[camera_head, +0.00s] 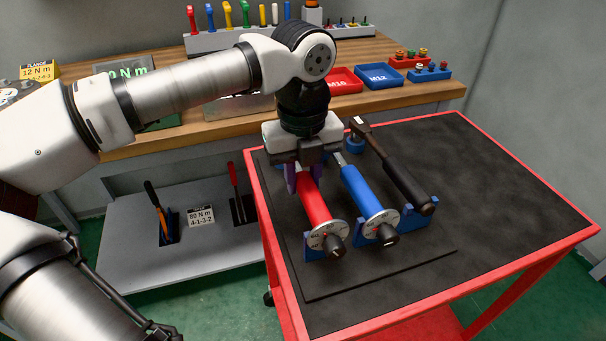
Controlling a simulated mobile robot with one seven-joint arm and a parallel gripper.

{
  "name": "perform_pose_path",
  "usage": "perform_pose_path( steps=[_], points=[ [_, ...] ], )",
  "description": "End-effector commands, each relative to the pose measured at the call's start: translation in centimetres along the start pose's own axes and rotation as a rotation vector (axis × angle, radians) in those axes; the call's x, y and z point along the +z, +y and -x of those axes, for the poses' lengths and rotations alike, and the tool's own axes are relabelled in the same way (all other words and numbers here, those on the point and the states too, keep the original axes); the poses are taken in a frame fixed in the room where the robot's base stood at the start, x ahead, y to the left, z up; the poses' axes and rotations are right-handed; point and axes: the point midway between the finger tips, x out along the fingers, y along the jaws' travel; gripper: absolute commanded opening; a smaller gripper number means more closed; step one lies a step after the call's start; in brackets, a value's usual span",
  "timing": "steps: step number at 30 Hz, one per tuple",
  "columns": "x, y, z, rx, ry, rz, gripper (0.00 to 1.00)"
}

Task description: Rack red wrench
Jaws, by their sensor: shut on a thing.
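The red wrench (314,201) lies lengthwise at the left of a rack on the black-topped cart, its round dial end toward me, over a blue cradle (311,250). My gripper (303,178) points down over the far part of the red handle and is shut on it. The wrench's far end is hidden behind my gripper. I cannot tell whether the wrench rests fully in its cradle. A blue wrench (362,190) lies just to the right, with a black wrench (393,170) beyond it.
The red-rimmed cart (520,250) has free room on its right side. A wooden workbench (425,93) behind holds red (343,81) and blue (379,76) trays and a tool rack (220,40). A low grey shelf (150,265) holds other tools and a label card (201,216).

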Motion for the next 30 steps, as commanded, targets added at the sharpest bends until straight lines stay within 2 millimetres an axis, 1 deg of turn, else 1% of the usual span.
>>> perform_pose_path(
  steps=[21, 30],
  points=[
    [0.03, -0.01, -0.96, -0.001, -0.001, 0.0, 0.0],
    [0.03, -0.01, -0.91, -0.001, -0.001, 0.0, 0.0]
  ],
)
